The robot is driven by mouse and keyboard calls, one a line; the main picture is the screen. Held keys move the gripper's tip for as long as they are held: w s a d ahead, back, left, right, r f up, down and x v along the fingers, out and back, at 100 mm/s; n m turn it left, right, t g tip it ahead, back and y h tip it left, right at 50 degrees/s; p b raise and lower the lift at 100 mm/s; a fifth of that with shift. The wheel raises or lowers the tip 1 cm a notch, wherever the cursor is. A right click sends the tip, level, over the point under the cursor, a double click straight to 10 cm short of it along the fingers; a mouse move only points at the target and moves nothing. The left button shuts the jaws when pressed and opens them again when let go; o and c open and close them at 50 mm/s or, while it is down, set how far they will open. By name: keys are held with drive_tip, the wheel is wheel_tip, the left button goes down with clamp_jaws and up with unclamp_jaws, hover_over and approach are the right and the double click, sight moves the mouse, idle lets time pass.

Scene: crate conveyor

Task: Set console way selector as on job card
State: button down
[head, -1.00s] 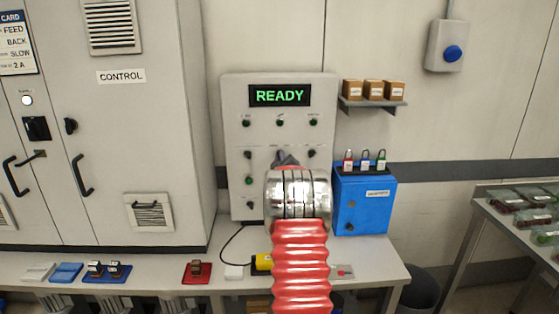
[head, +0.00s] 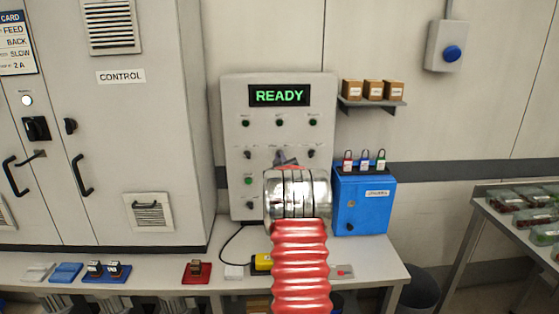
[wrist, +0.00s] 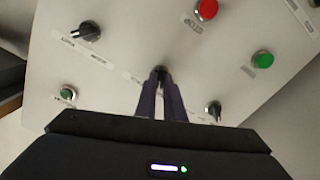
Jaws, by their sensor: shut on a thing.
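The grey console (head: 232,130) stands on the bench, its screen (head: 279,95) reading READY in green. My gripper (wrist: 160,85) is shut on a small black selector knob (wrist: 159,71) on the console face. In the head view my wrist hides most of the gripper and this knob. Other black selectors show in the wrist view at upper left (wrist: 88,31) and lower right (wrist: 213,109). Their labels are too blurred to read. The job card (head: 17,42), cut by the left edge, shows FEED, BACK, SLOW and 2 A.
A red button (wrist: 207,9) and a green button (wrist: 264,60) are near the gripper. A blue box (head: 375,212) with padlocks on top stands right of the console. The control cabinet (head: 130,120) is at left. Small items lie along the bench (head: 225,273).

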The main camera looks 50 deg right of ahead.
drive_tip(key=m, duration=1.3)
drive_tip(key=shift+s+d+f+m, duration=0.1)
drive_tip(key=shift+m, duration=0.3)
drive_tip(key=c, duration=1.9)
unclamp_jaws()
drive_tip(key=shift+o, duration=0.2)
drive_tip(key=v, duration=1.3)
drive_tip(key=shift+s+a, duration=0.25)
drive_tip(key=shift+a, duration=0.05)
